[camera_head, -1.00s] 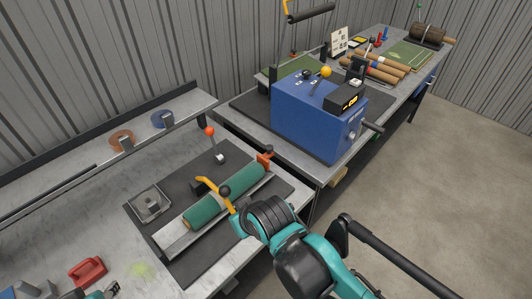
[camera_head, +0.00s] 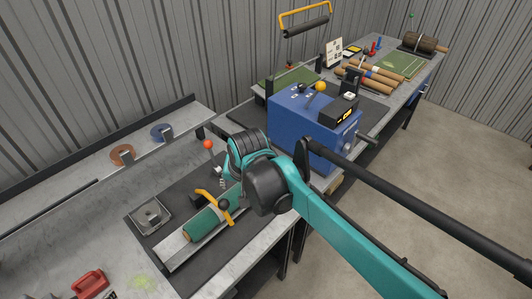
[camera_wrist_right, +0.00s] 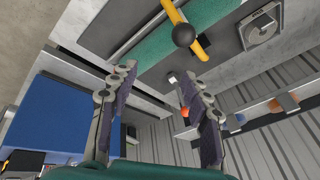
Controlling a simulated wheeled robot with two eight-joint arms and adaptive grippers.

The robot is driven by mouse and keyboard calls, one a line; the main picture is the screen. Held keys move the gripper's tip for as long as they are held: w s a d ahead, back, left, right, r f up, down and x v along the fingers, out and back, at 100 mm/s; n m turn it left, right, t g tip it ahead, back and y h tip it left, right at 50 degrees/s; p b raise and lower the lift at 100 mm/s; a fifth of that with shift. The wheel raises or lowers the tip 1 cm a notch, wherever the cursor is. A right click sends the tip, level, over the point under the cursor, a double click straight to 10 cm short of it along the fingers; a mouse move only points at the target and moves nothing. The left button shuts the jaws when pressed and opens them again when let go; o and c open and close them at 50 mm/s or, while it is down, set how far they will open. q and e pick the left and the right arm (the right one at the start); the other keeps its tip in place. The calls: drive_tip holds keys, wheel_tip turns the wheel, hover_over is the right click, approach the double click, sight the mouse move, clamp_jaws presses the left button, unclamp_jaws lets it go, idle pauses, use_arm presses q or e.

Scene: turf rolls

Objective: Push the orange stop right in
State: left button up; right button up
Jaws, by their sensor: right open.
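The orange stop at the far end of the roll trough (camera_head: 176,258) is hidden behind my right arm in the head view, and I cannot make it out in the wrist view. A green roll (camera_head: 200,224) lies in the trough, with a yellow arm with a black knob (camera_head: 224,206) across it. The roll also shows in the wrist view (camera_wrist_right: 155,50). My right gripper (camera_wrist_right: 162,82) is open and empty, above the bench near the trough's far end. An orange-knobbed lever (camera_head: 208,144) stands just left of it. Only a tip of my left gripper (camera_head: 112,294) shows at the bottom edge.
A blue machine (camera_head: 292,122) stands close behind and right of my right arm. A square metal fixture (camera_head: 150,216) sits left of the trough. Tape rolls (camera_head: 122,154) stand on the back ledge. A red object (camera_head: 89,284) lies at front left.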

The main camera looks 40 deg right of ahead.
drive_tip(key=w+d+f+m+g+p, duration=0.1)
drive_tip(key=w+d+m+p, duration=0.1)
drive_tip(key=w+d+m, duration=0.2)
drive_tip(key=w+d+f+m+g+p, duration=0.1)
drive_tip(key=w+d+m+g+p, duration=0.1)
drive_tip(key=w+d+m, duration=0.3)
drive_tip(key=w+d+f+m+g+p, duration=0.1)
drive_tip(key=w+d+m+p, duration=0.1)
drive_tip(key=w+d+m, duration=0.2)
drive_tip(key=shift+w+d+f+m+g+y, duration=0.15)
drive_tip(key=shift+d+m, duration=0.4)
drive_tip(key=shift+d, duration=0.55)
drive_tip(key=shift+w+d+m+g+y, duration=0.1)
drive_tip(key=shift+d+m, duration=0.4)
drive_tip(key=shift+d, duration=0.55)
drive_tip(key=shift+w+d+f+m+g+y, duration=0.15)
drive_tip(key=shift+d+m, duration=0.4)
drive_tip(key=shift+d, duration=0.55)
drive_tip(key=shift+s+d+f, duration=0.1)
drive_tip(key=shift+f, duration=0.1)
wheel_tip(320, 180, down, 8)
drive_tip(key=shift+r+b, duration=0.2)
drive_tip(key=shift+b, duration=0.25)
